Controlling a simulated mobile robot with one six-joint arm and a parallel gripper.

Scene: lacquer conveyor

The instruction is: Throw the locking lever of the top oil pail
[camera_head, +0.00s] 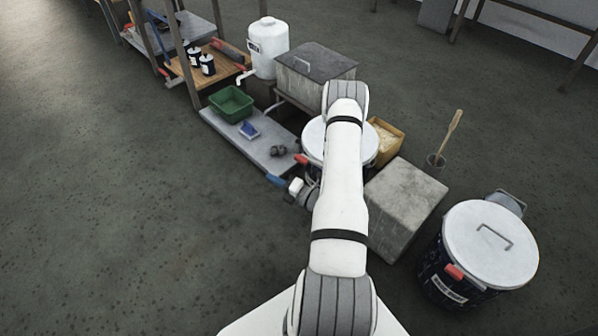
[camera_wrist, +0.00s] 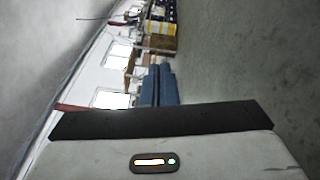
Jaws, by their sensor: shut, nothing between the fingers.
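A pail with a round white lid (camera_head: 313,137) stands behind my arm in the head view, which hides much of it. A red-ended lever (camera_head: 301,159) shows on its left side. My gripper (camera_head: 271,178) has blue fingers, is shut and empty, and points left, just below and left of that lever with a visible gap in the picture. The shut fingers also show in the wrist view (camera_wrist: 160,70). A second dark pail (camera_head: 440,288) with a white, handled lid and a red lever (camera_head: 453,272) stands at right. I cannot tell whether either pail is stacked.
A low grey shelf (camera_head: 228,141) with a green bin (camera_head: 231,103) lies left of the covered pail. A grey box (camera_head: 314,62) and a white canister (camera_head: 268,40) stand behind. A concrete block (camera_head: 403,205) sits between the pails. Floor at left is clear.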

